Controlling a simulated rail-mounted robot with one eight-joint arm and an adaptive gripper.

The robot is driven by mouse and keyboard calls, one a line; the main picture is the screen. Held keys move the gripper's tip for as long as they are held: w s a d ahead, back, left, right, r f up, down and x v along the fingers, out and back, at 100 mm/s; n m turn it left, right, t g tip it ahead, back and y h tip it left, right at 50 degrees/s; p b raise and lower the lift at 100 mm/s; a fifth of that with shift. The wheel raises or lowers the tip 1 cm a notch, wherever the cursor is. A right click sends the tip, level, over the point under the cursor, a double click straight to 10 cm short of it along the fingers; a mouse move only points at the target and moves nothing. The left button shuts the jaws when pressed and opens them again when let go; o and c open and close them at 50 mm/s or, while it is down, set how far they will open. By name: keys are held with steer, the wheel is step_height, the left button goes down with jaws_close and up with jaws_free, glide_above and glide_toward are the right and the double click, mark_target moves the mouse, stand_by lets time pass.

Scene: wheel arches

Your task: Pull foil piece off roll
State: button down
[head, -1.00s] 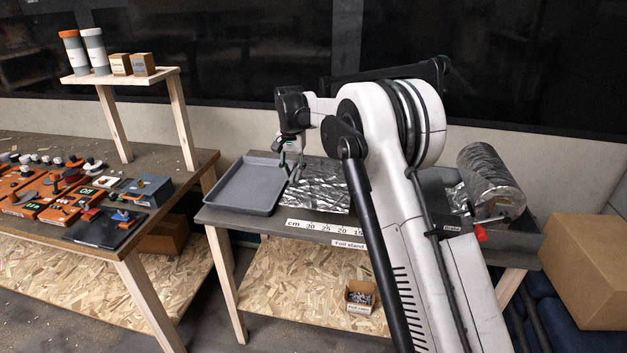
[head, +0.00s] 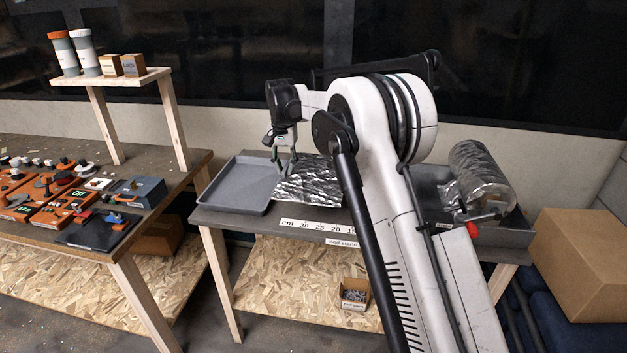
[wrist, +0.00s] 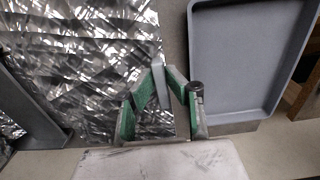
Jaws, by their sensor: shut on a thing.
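The foil piece (head: 310,183) is a crinkled, shiny sheet lying on the foil stand's table (head: 262,222), between the grey tray and my arm. The foil roll (head: 482,178) sits in a dark grey holder (head: 515,236) at the right. My arm hides the stretch between sheet and roll, so I cannot tell if they are joined. My gripper (head: 282,172) is at the sheet's left edge, beside the tray. In the wrist view my gripper (wrist: 166,70) is shut on the edge of the foil piece (wrist: 70,60).
The grey tray (head: 222,203) is empty, just left of the foil; it also shows in the wrist view (wrist: 245,60). A red part (head: 474,230) is at the holder's front. A cardboard box (head: 585,265) stands at the right. A cluttered workbench (head: 190,200) is at the left.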

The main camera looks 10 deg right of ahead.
steer(key=shift+w+a+r+p, duration=0.15)
steer(key=shift+r+p, duration=0.45)
steer(key=shift+r, duration=0.7)
steer(key=shift+a+r+p, duration=0.15)
steer(key=shift+r+p, duration=0.4)
steer(key=shift+r, duration=0.75)
steer(key=shift+f, duration=0.1)
